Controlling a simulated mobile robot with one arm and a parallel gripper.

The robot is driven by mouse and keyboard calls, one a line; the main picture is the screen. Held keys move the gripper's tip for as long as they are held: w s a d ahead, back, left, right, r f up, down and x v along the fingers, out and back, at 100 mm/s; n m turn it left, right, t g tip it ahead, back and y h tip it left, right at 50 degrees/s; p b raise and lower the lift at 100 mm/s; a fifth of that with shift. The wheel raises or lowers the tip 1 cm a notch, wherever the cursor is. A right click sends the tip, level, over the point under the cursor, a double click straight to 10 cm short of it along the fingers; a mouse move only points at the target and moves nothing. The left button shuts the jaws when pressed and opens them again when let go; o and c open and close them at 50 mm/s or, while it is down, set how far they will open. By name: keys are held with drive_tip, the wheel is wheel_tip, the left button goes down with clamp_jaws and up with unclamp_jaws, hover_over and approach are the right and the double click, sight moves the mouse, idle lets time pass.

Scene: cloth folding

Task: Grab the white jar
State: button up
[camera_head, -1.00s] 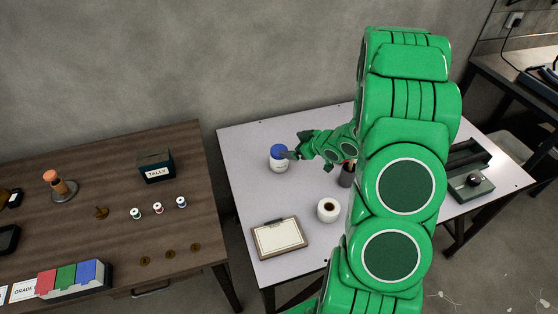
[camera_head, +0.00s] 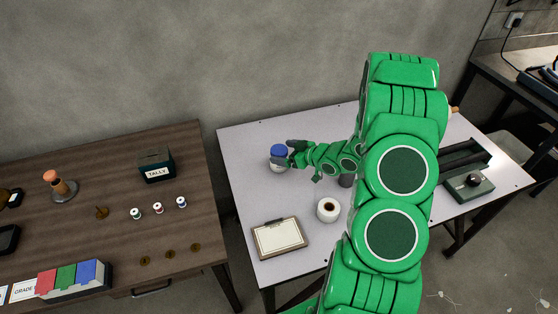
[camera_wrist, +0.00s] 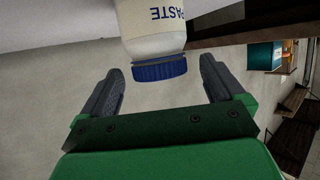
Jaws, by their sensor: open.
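The white jar (camera_head: 278,165) with a blue lid stands upright near the back left of the light table. In the wrist view the white jar (camera_wrist: 150,22) shows upside down, with part of the lettering "PASTE" and its blue lid between the finger lines. My gripper (camera_head: 290,152) is at the jar's right side, around lid height; one finger hides part of the jar. In the wrist view my gripper (camera_wrist: 160,85) is open, its two dark fingers apart with the lid between and just beyond their tips. Contact with the jar cannot be told.
A dark cup (camera_head: 346,181) is partly hidden by my arm. A wooden table (camera_head: 110,240) stands to the left.

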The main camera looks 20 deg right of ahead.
sight(275, 150)
drive_tip(key=shift+x, duration=2.5)
drive_tip(key=shift+c, duration=0.3)
drive_tip(key=c, duration=1.4)
